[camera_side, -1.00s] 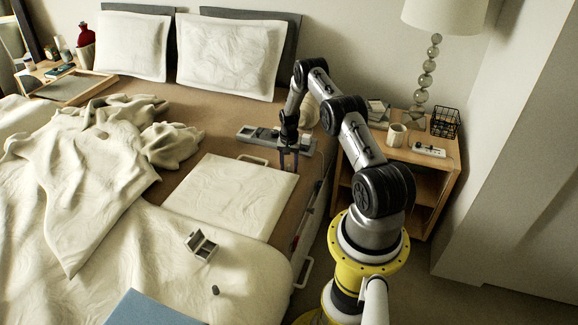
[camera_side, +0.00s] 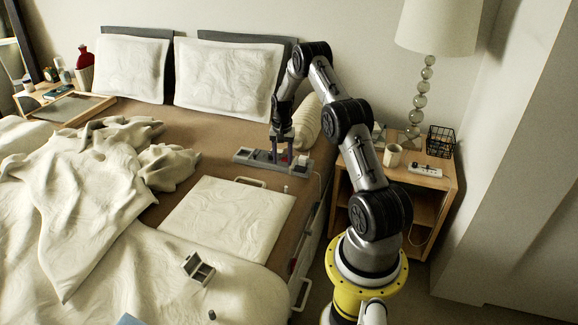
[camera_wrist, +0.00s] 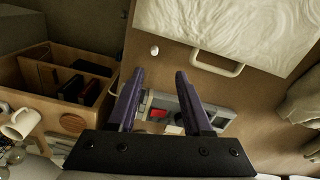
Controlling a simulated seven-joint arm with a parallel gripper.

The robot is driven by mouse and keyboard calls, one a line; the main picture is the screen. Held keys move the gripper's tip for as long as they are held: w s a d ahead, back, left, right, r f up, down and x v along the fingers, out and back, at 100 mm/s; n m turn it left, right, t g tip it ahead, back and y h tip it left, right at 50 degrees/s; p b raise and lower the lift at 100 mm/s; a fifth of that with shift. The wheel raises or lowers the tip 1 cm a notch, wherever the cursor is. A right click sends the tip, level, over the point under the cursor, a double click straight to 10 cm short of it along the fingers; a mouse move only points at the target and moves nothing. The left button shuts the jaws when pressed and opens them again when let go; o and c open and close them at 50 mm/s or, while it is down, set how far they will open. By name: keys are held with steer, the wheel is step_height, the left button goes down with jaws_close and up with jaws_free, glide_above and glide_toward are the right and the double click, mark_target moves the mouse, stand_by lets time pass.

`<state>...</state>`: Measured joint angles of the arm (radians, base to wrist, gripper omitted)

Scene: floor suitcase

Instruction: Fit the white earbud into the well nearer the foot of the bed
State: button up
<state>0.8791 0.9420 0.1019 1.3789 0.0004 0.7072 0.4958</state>
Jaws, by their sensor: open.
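A small white piece, seemingly the white earbud (camera_side: 285,188), lies on the brown sheet beside the white panel; it also shows in the wrist view (camera_wrist: 155,50). A small open grey case (camera_side: 198,268) sits on the cream blanket nearer the foot of the bed, with dark wells inside too small to make out. A small dark grey piece (camera_side: 212,315) lies near it. My gripper (camera_side: 281,160) is over the grey tray near the pillows. Its purple fingers (camera_wrist: 158,82) are apart with nothing held between them; the earbud lies beyond the fingertips.
The grey compartment tray (camera_side: 240,156) lies under my gripper, with something red (camera_wrist: 158,113) in it. A flat white panel (camera_side: 225,215) with a handle lies in mid-bed. Bunched blankets (camera_side: 90,190) fill the left. A nightstand (camera_side: 432,180) with lamp and mug stands right.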

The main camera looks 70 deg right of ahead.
steer(key=w+a+r+n, duration=0.35)
steer(key=a+r, duration=0.55)
steer(key=r, duration=0.4)
steer(key=s+a+r+n+t+h, duration=0.15)
steer(key=a+r+n, duration=0.25)
steer(key=a+r, duration=1)
steer(key=s+a+r+n+t, duration=0.2)
steer(key=s+a+r+n, duration=0.2)
steer(key=s+a, duration=0.5)
steer(key=a+r, duration=0.1)
steer(key=a, duration=0.2)
steer(key=shift+s+a+r+y, duration=0.15)
steer(key=shift+a+r+y, duration=0.1)
steer(key=shift+r+y, duration=0.1)
steer(key=shift+o, duration=0.3)
steer(key=s+a+f+n+t+y, duration=0.1)
steer(key=s+a+n, duration=0.3)
steer(key=s, duration=0.6)
steer(key=shift+a+t, duration=0.45)
steer(key=shift+a, duration=0.45)
steer(key=shift+o, duration=0.3)
steer(key=shift+s+a+f, duration=0.1)
steer(key=shift+s, duration=0.3)
